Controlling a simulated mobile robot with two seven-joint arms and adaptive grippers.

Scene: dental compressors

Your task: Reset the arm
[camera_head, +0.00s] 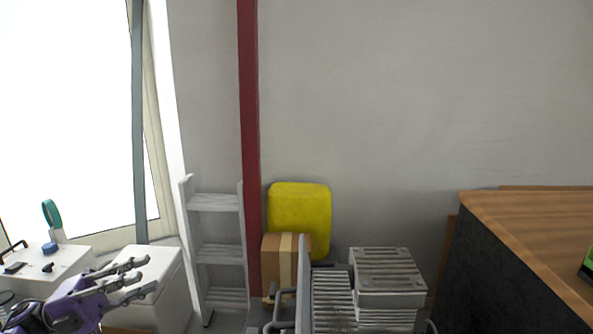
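My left gripper (146,275) shows at the lower left on its purple arm. Its grey fingers point right and are spread apart, with nothing between them. It shows in front of a white box-shaped cabinet (172,290). I cannot tell how far it is from the cabinet. My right gripper and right arm are not in view.
A white unit (75,262) with knobs stands at the far left, by the bright window. A grey step ladder (216,252), red post (248,130), cardboard box (272,262), yellow case (300,210) and stacked grey slatted crates (388,280) line the wall. A wood-topped counter (530,220) fills the right.

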